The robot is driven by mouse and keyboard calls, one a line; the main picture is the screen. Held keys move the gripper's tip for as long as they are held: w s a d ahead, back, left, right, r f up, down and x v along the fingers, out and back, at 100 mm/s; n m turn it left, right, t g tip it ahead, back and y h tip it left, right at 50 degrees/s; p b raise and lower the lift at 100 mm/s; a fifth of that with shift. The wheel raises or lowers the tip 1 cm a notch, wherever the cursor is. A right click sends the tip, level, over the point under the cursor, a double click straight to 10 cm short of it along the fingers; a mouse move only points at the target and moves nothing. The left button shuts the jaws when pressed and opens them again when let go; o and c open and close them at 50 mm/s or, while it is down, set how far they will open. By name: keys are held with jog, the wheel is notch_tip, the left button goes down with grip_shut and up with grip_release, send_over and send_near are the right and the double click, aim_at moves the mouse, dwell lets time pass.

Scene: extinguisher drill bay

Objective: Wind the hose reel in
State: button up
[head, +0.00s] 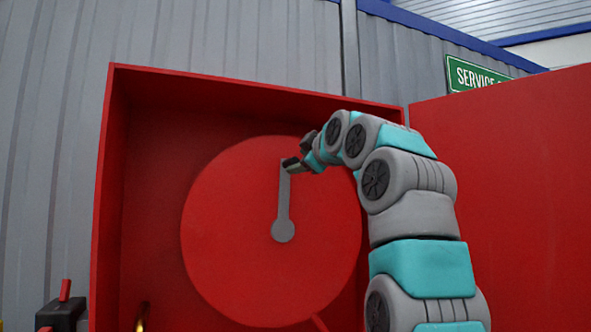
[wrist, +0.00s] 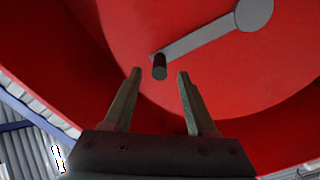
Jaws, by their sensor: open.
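The hose reel (head: 225,235) is a large red disc inside an open red cabinet; it also fills much of the wrist view (wrist: 225,85). A grey crank arm (head: 283,200) points up from the grey hub (head: 283,231) at its centre. In the wrist view the crank arm (wrist: 195,40) ends in a short dark handle (wrist: 160,68). My gripper (head: 296,152) is at the upper end of the crank. In the wrist view my gripper (wrist: 157,75) is open, with the handle between and just beyond its fingertips. I cannot see the fingers touching it.
The red cabinet (head: 100,200) has its door (head: 510,170) swung open on the right. A dark box with a red lever (head: 62,312) stands at the lower left. A brass-coloured part (head: 141,318) shows low inside the cabinet. A green service sign (head: 475,75) hangs behind.

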jog(key=b+v, duration=0.1)
jog(key=v, duration=0.2)
jog(key=shift+s+d, duration=0.1)
jog(key=shift+s, duration=0.25)
jog(key=shift+f, duration=0.1)
